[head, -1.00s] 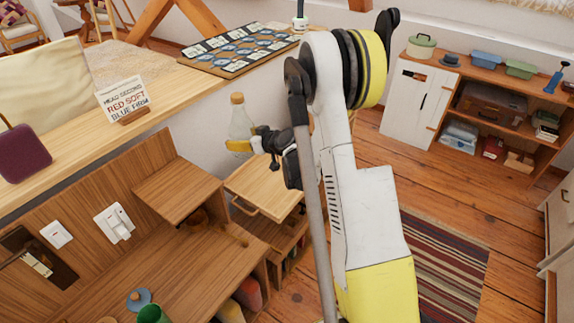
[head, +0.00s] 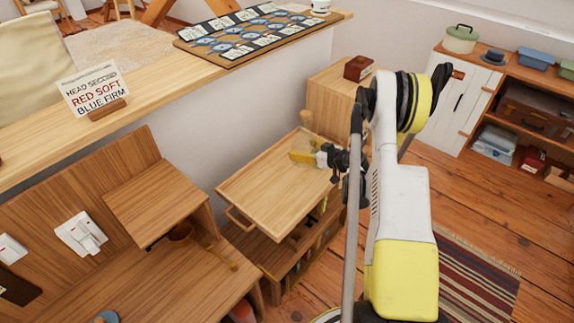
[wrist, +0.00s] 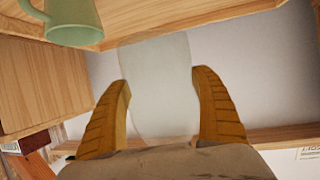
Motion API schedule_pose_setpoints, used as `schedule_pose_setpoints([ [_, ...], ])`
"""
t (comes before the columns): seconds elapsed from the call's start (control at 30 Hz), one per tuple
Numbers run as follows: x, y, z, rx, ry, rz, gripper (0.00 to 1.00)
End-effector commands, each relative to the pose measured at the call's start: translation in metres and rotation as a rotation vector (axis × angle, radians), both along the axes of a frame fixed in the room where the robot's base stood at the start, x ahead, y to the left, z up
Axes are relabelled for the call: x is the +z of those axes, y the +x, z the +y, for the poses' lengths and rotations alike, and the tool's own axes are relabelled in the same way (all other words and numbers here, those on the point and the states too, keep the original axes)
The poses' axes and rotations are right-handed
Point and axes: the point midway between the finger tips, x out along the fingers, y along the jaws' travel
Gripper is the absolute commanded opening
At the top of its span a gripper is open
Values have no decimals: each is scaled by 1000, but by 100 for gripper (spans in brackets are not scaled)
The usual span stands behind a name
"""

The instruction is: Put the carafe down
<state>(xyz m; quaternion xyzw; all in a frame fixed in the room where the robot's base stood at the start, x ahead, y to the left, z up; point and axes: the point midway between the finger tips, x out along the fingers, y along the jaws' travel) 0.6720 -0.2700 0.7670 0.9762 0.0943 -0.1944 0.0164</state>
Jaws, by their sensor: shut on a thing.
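The carafe (head: 307,143) is clear glass with a wooden stopper (head: 306,118). It stands about upright in my gripper (head: 304,157), over the far right part of a small wooden cart's top (head: 262,187). I cannot tell whether its base touches the top. In the wrist view, my gripper's yellow fingers (wrist: 160,105) are on either side of the pale see-through carafe (wrist: 158,75). The gripper is shut on it. The fingers partly hide the carafe's lower body in the head view.
The rest of the cart top is bare. A wooden cabinet with a reddish box (head: 358,68) stands behind it. A wooden ledge holds a sign (head: 94,90) and a card board (head: 250,35). A green mug (wrist: 72,22) shows in the wrist view.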

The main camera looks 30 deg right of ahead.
Motion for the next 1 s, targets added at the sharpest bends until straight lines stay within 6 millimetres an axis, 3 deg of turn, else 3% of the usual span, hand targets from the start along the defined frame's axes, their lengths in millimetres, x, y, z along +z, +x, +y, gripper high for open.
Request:
schedule_pose_setpoints([
  [0.2,-32,42,29,3,1,-1,36],
  [0.4,-52,70,47,1,1,-1,36],
  [0.67,-61,79,53,-1,2,-1,36],
  [0.9,-94,79,53,-1,2,-1,36],
  [1.0,-97,79,53,-1,2,-1,36],
])
